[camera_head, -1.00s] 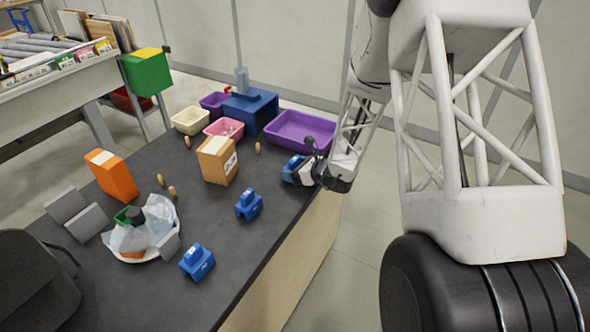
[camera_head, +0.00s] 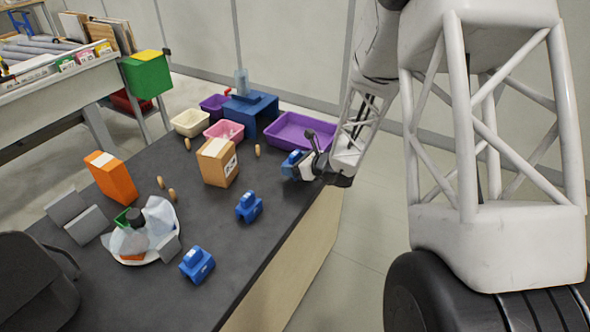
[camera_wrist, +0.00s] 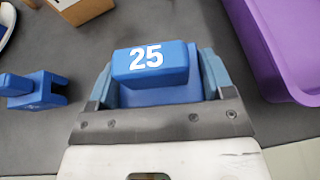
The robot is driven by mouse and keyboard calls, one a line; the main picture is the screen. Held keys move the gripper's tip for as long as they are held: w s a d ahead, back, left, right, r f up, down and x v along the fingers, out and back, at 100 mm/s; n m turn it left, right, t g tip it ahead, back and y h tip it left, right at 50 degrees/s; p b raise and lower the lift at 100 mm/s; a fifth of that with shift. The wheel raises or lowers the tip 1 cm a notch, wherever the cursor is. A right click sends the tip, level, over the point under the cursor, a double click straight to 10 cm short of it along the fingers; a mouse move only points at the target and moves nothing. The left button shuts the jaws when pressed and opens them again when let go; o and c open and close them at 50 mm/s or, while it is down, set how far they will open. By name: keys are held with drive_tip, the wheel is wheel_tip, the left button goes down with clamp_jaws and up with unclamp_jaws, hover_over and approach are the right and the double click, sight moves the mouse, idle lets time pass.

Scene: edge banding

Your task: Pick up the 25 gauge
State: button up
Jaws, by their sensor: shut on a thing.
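The blue 25 gauge (camera_wrist: 150,64) shows in the wrist view with a white "25" on its raised block. My gripper (camera_wrist: 158,92) is shut on it, with a finger along each side. In the head view the gauge (camera_head: 291,163) is at the right edge of the dark table, partly hidden by my gripper (camera_head: 303,168). I cannot tell whether the gauge still touches the table. Two other blue gauges, a middle one (camera_head: 249,207) and a front one (camera_head: 197,263), stand on the table.
A purple bin (camera_head: 300,134) is close behind my gripper. A cardboard box (camera_head: 218,163), an orange box (camera_head: 112,178), a white bowl (camera_head: 174,249) with bagged items and a blue stand (camera_head: 250,113) are also on the table.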

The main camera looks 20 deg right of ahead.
drive_tip(key=s+r, duration=0.2)
drive_tip(key=s, duration=1.4)
drive_tip(key=shift+a, duration=0.3)
